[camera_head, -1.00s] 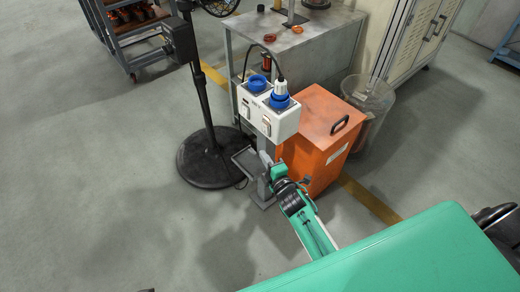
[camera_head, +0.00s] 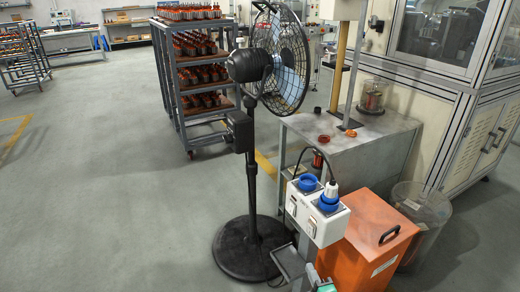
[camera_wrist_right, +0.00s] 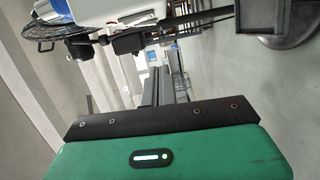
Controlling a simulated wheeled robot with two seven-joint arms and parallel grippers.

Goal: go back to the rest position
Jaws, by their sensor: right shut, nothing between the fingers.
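My right gripper (camera_head: 318,278) shows only as a small green and grey bit at the bottom edge of the head view. It is in front of the lower left of the orange box (camera_head: 367,245) and below the white socket box (camera_head: 316,212). In the right wrist view my right gripper (camera_wrist_right: 166,82) shows as close-set grey fingers beyond a green housing with a black band. It is shut and empty. Most of my right arm is out of the head view. My left gripper is in neither view.
A black pedestal fan (camera_head: 252,170) stands left of the socket box. A grey table (camera_head: 350,150) and a clear bin (camera_head: 420,215) stand behind and beside the orange box. A shelf cart (camera_head: 195,85) stands farther back.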

